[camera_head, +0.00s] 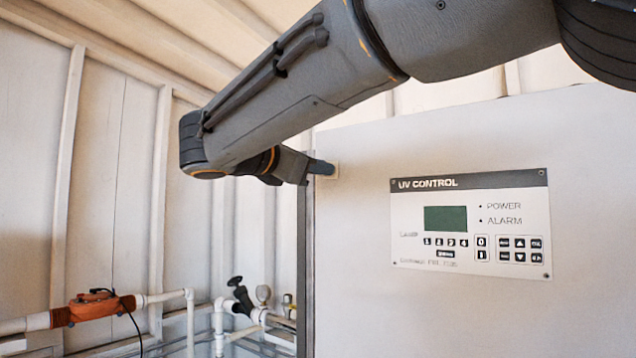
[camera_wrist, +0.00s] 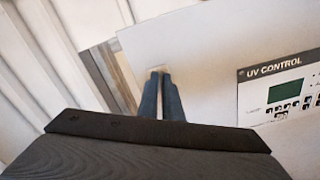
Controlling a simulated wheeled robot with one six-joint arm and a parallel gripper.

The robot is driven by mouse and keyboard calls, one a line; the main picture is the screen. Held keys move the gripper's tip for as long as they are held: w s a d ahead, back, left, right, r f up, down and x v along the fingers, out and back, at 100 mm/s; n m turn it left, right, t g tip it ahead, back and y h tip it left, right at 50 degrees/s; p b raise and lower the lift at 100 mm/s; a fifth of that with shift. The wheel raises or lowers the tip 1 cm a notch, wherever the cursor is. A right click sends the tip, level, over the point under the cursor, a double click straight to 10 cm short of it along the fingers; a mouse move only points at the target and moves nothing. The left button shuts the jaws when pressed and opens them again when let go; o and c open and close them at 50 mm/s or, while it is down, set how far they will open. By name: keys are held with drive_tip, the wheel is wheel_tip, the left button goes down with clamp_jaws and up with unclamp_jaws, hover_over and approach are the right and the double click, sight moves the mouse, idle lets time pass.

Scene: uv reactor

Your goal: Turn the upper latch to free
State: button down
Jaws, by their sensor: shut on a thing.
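The upper latch (camera_head: 333,171) is a small pale piece at the left edge of the grey cabinet door, mostly hidden by my gripper. It also shows in the wrist view (camera_wrist: 156,70) as a pale bit at the fingertips. My gripper (camera_head: 322,168) reaches it from the left, with its fingers close together on the latch. In the wrist view my two blue-grey fingers (camera_wrist: 161,76) point at the cabinet's edge, shut on the latch. The latch's exact angle cannot be told.
The cabinet door (camera_head: 360,310) carries a UV control panel (camera_head: 470,222) with a green screen, right of the latch. My arm crosses above the panel. Pipes with an orange fitting (camera_head: 92,307) and a black-handled valve (camera_head: 240,297) stand low at the left. White ribbed walls are behind.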

drive_tip(key=shift+f+m+b, duration=0.2)
drive_tip(key=shift+m+b, duration=6.1)
drive_tip(key=shift+b, duration=0.45)
drive_tip(key=c, duration=1.9)
unclamp_jaws()
drive_tip(key=shift+c, duration=0.2)
drive_tip(key=shift+s, duration=0.1)
